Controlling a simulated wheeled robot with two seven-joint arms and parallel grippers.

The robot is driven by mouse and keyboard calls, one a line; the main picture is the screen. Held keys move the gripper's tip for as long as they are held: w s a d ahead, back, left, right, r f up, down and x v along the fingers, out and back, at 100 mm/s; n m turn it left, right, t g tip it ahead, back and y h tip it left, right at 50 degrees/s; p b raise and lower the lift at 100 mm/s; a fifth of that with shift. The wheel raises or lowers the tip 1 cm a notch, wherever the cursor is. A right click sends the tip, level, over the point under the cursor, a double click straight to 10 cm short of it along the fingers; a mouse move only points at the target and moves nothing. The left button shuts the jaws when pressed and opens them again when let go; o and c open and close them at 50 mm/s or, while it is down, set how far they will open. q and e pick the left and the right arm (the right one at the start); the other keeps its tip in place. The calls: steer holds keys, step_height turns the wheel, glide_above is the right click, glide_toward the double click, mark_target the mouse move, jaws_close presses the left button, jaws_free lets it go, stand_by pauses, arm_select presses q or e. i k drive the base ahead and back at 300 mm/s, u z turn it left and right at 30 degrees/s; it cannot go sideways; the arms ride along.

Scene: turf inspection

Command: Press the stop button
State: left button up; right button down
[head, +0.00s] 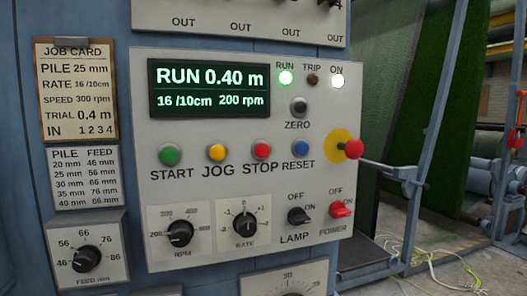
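The stop button is a small red push button (262,150) above the word STOP on a light grey control panel (345,115) in the head view. To its left are a yellow JOG button (217,152) and a green START button (168,154). To its right is a blue RESET button (302,148). The display (209,88) reads RUN 0.40 m, 16 /10cm, 200 rpm. The RUN lamp (286,76) and ON lamp (337,80) are lit; the TRIP lamp (313,80) is dark. Neither gripper shows in the head view. Nothing covers the stop button.
A large red mushroom button (354,149) on a yellow disc sticks out at right. Below are RPM (180,232) and RATE (245,224) knobs, a LAMP switch (299,215) and a red POWER switch (341,209). A job card (75,90) hangs left. Loose cables (440,262) lie on the floor.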

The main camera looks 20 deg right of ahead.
mark_target(262, 150)
steer(key=u, duration=1.55)
steer(key=k, duration=0.95)
steer(key=z, duration=0.95)
steer(key=i, duration=0.5)
steer(key=z, duration=0.05)
